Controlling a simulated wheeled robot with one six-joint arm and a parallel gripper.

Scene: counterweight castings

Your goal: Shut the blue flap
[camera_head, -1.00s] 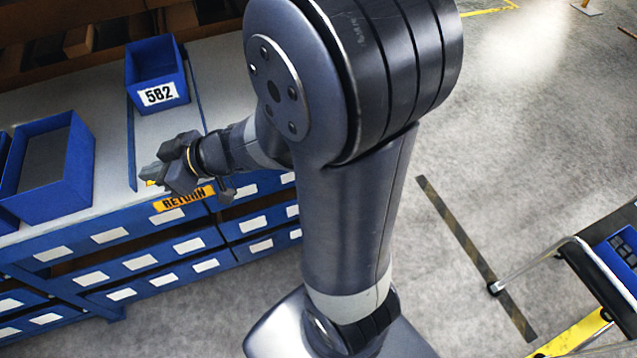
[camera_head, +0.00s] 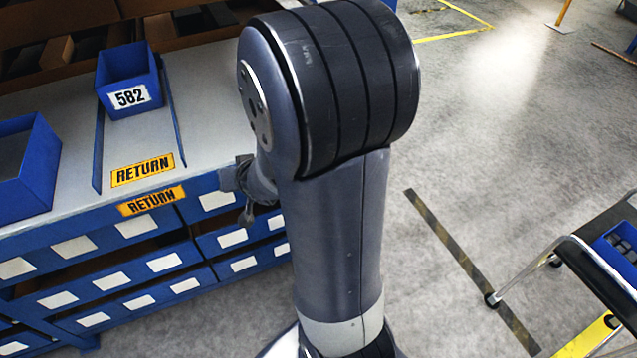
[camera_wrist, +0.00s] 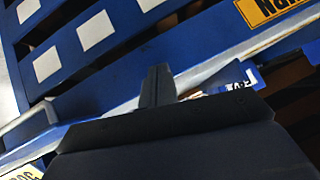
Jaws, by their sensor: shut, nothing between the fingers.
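I cannot make out a separate blue flap in either view; blue fronts with white labels (camera_head: 135,225) line the workbench below its grey top. My gripper (camera_head: 235,177) is at the bench's front edge in the head view, right of the yellow RETURN labels and partly hidden by my arm. In the wrist view its fingers (camera_wrist: 157,86) are shut together and empty, in front of a blue edge with a pale strip. Whether they touch it I cannot tell.
A blue bin marked 582 (camera_head: 130,82) stands between two blue rails on the grey top (camera_head: 215,110). Another blue bin (camera_head: 28,180) stands at the left. A cart (camera_head: 590,265) with a blue tray is at the right.

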